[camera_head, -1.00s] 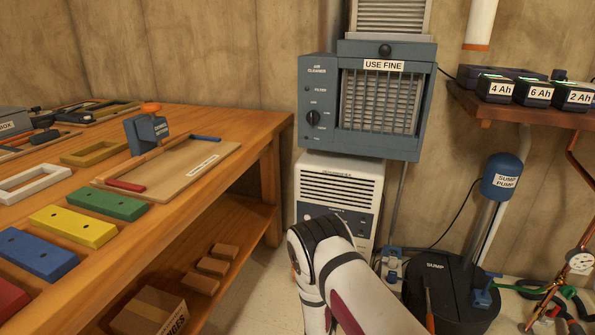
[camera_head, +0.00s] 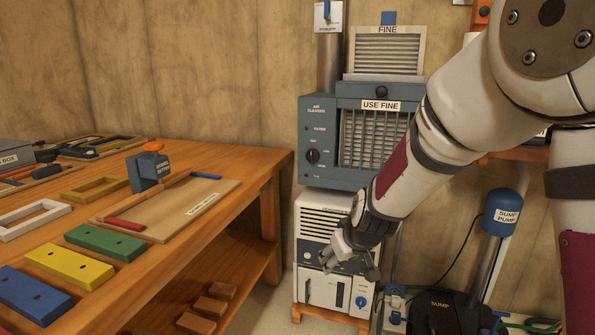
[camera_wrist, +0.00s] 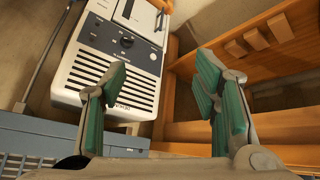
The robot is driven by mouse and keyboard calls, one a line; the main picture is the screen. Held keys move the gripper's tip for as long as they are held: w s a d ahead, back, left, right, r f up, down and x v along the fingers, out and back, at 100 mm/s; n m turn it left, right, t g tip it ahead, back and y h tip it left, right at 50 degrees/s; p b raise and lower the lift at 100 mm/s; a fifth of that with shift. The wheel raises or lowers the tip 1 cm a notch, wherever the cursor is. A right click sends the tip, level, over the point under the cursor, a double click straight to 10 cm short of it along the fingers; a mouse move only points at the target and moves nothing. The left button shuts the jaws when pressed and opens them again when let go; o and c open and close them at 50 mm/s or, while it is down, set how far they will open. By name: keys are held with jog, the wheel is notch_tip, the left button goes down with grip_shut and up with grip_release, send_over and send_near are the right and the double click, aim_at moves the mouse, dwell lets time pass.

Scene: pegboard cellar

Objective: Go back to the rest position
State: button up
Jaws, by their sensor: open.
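My gripper (camera_head: 350,262) hangs at the end of my arm in the head view, in front of the white dehumidifier-like unit (camera_head: 322,222). In the wrist view its two green-padded fingers (camera_wrist: 160,92) are spread wide apart with nothing between them. The white unit (camera_wrist: 115,62) shows beyond the left finger, and the wooden bench's lower shelf (camera_wrist: 265,60) beyond the right finger. I cannot see the gripper touching anything.
The wooden workbench (camera_head: 190,265) on the left carries coloured blocks, frames and a tray (camera_head: 215,205). The blue air cleaner (camera_head: 318,130) stands above the white unit. The sump pump (camera_head: 502,212) is at the right. My arm covers much of the battery shelf.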

jog(key=s+d+r+m+g, duration=0.1)
jog(key=s+d+r+g, duration=0.1)
jog(key=s+r, duration=0.5)
jog(key=s+d+r+g, duration=0.1)
jog(key=s+d+r, duration=0.15)
jog(key=s, duration=0.85)
jog(key=s+d+r+m+g+h+p, duration=0.1)
jog(key=s+d+m+g, duration=0.1)
jog(key=s, duration=1.1)
jog(key=s+d+r+m+g, duration=0.1)
jog(key=s+d+r+g, duration=0.15)
jog(key=s, duration=0.95)
notch_tip(320, 180, up, 38)
jog(key=t+p, duration=0.5)
jog(key=p, duration=3.2)
jog(key=shift+r+p, duration=0.25)
jog(key=shift+p, duration=0.05)
